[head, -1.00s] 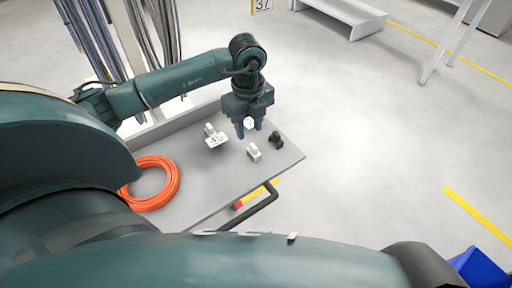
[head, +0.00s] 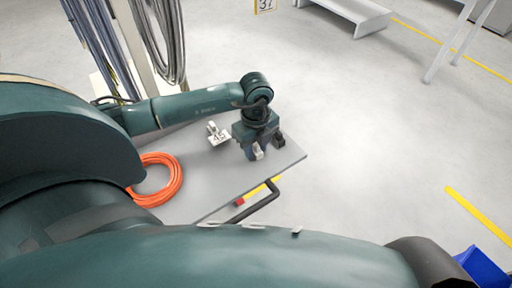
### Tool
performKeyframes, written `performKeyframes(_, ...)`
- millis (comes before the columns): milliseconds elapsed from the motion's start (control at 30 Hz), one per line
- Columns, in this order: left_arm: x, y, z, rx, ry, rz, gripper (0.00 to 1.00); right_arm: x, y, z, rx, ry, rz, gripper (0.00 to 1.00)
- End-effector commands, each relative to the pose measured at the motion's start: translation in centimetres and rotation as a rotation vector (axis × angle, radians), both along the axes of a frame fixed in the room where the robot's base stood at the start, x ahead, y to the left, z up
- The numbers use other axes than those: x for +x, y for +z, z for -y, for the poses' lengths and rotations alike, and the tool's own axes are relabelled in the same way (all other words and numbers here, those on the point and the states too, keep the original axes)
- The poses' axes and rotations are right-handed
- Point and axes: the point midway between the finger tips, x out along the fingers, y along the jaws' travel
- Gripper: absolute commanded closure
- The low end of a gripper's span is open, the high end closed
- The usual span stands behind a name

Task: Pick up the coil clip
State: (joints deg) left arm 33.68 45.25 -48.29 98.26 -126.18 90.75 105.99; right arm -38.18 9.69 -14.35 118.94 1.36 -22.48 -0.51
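My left gripper (head: 257,151) is low over the table (head: 210,185), pointing down. A small white clip (head: 258,153) shows at its fingertips. The fingers partly hide this clip, and I cannot tell whether they touch it. A small black clip (head: 280,140) stands just right of the gripper. An orange cable coil (head: 178,180) lies flat at the left of the table. My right gripper is out of view.
A white holder with a number label (head: 219,139) stands left of the gripper. A black handle (head: 262,201) runs along the table's front edge. Grey cables (head: 172,40) hang behind. A blue bin (head: 482,268) is at lower right. The floor to the right is open.

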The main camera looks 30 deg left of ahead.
Motion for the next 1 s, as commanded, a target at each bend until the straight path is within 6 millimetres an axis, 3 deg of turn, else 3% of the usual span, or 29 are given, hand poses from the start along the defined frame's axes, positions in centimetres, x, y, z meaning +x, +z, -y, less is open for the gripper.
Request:
performKeyframes(367, 0.0, 0.1, 0.0, 0.000, 0.000, 0.001, 0.99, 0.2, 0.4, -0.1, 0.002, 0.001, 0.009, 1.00)
performKeyframes(667, 0.1, 0.4, 0.0, -0.001, 0.000, 0.002, 1.00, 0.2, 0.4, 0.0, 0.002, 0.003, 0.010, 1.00)
performKeyframes(767, 0.1, 1.6, 0.0, -0.002, 0.001, 0.005, 1.00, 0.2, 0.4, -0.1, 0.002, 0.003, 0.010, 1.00)
performKeyframes(1000, 0.2, 6.5, 0.0, -0.002, 0.000, 0.007, 1.00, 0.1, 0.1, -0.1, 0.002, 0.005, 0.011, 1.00)
